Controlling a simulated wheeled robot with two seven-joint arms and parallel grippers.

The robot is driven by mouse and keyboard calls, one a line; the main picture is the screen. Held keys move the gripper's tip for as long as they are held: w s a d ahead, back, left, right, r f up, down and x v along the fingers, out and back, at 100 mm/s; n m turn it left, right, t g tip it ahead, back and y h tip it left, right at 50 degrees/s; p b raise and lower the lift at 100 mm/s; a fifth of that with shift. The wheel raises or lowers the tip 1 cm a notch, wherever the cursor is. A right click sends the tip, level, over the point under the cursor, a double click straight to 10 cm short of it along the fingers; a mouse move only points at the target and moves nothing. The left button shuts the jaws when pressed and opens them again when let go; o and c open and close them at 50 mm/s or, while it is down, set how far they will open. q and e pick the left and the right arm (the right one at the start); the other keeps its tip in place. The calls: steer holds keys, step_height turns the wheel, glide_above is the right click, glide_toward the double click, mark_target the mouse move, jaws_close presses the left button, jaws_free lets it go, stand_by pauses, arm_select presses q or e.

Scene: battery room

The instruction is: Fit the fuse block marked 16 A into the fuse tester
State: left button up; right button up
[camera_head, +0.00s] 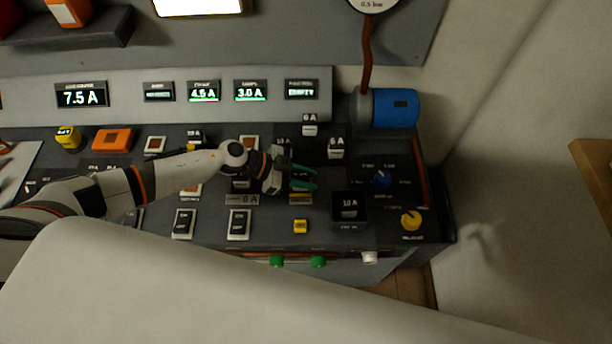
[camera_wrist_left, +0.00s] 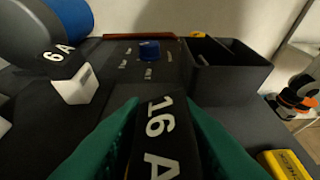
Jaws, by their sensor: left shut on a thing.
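My left gripper (camera_head: 306,178) reaches in from the left over the console, its green fingers pointing right. In the left wrist view the green fingers (camera_wrist_left: 155,145) are shut on a black fuse block marked 16 A (camera_wrist_left: 160,130), one finger on each side. In the head view the block is hardly visible between the fingers. I cannot tell for sure which fitting is the fuse tester. A display reading EMPTY (camera_head: 301,89) is on the back panel above the gripper. My right gripper is not in view.
A blue knob (camera_head: 382,178), a yellow knob (camera_head: 411,221) and a blue cylinder (camera_head: 392,108) are farther right.

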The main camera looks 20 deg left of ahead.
arm_select(q)
steer(key=shift+f+b, duration=0.3)
steer(key=shift+f, duration=0.2)
steer(key=o, duration=0.8)
steer(key=shift+c, duration=0.2)
steer(key=shift+a, duration=0.1)
steer(key=shift+p+v, duration=1.2)
steer(key=shift+v, duration=1.1)
steer(key=shift+p+v, duration=1.2)
steer(key=shift+v, duration=2)
steer(key=shift+f, duration=0.1)
